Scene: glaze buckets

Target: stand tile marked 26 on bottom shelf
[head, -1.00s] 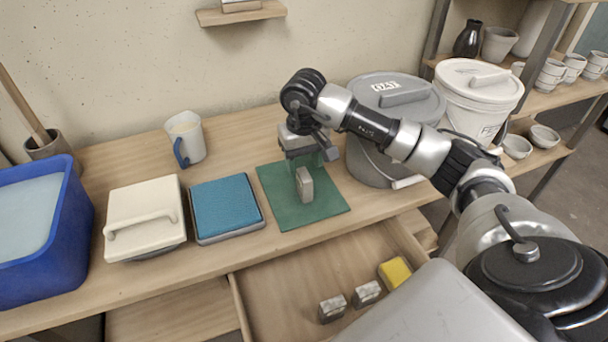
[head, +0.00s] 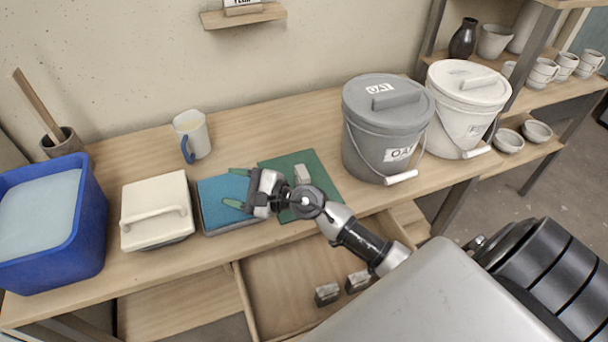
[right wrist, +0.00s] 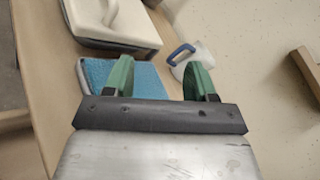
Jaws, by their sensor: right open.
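A small grey block-like tile (head: 302,174) stands on the green mat (head: 325,188) in the head view; no number is readable on it. Two more small grey tiles, a left one (head: 327,293) and a right one (head: 357,281), are in the open drawer, their marks unreadable. My right gripper (head: 235,188) is open and empty over the blue pad, left of the mat tile and apart from it. Its green fingers also show spread in the right wrist view (right wrist: 160,76). My left gripper is not in view.
A wall shelf (head: 213,21) holds a labelled piece. A rack at right has bowls on its lower shelf (head: 552,152). Grey (head: 380,130) and white (head: 462,120) buckets stand right of the mat. A mug (head: 196,138), lidded white box (head: 155,205) and blue tub (head: 88,230) stand left.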

